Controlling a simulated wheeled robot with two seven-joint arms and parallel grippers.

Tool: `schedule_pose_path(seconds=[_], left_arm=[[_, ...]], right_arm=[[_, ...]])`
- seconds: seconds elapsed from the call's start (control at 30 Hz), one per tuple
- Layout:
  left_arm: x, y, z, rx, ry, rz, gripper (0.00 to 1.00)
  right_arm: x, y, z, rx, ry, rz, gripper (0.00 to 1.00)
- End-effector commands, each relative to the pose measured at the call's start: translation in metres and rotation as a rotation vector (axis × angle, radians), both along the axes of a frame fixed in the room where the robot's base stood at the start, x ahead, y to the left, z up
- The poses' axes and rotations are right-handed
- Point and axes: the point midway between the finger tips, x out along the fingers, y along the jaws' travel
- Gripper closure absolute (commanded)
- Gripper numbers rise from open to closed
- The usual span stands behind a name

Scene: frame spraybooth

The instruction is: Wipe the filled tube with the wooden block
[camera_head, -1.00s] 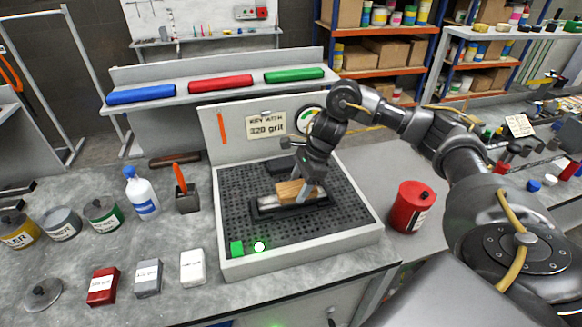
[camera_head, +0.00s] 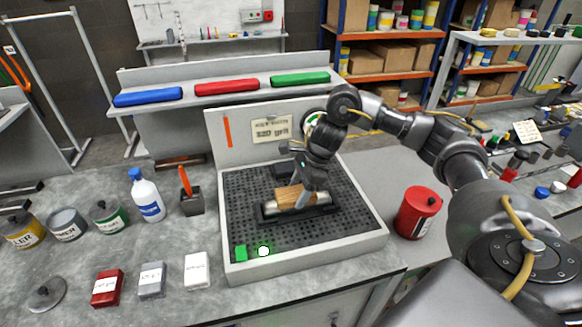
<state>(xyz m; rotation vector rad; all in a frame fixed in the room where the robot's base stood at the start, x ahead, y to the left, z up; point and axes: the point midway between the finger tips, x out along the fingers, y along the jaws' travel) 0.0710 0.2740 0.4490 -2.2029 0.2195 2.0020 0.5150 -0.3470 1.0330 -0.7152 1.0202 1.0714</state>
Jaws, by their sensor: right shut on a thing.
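The wooden block (camera_head: 288,197) is light brown and lies over the top of the tube, touching or just above it; I cannot tell which. My right gripper (camera_head: 304,193) reaches in from above right and is shut on the block. The tube (camera_head: 270,209) is pale metal and lies in a dark cradle (camera_head: 265,218) on the perforated bed of the booth. Its left end shows beyond the block, its middle is hidden under the block, and the gripper partly covers its right part. The filler on it cannot be made out. My left gripper is not in view.
The grey booth tray (camera_head: 310,262) has a raised rim and a back panel with a "320 grit" card (camera_head: 272,130). A red can (camera_head: 418,212) stands right of it. A white bottle (camera_head: 146,195) and several cans stand left. Three small boxes line the front.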

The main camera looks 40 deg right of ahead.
Motion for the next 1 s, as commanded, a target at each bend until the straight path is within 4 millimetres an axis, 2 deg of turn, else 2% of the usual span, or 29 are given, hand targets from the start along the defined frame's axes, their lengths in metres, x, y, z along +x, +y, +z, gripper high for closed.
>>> schedule_pose_path(seconds=[0.13,0.3,0.8,1.0], left_arm=[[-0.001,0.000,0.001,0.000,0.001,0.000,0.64],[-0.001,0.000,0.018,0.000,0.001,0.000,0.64],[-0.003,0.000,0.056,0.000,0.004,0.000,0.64],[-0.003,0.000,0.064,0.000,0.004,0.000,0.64]], right_arm=[[0.000,0.012,0.000,0.000,0.001,0.001,0.65],[-0.001,0.010,0.028,0.001,-0.002,-0.005,0.65],[-0.005,0.004,0.073,-0.001,-0.001,-0.015,0.65],[-0.006,0.003,0.082,0.000,0.000,-0.018,0.65]])
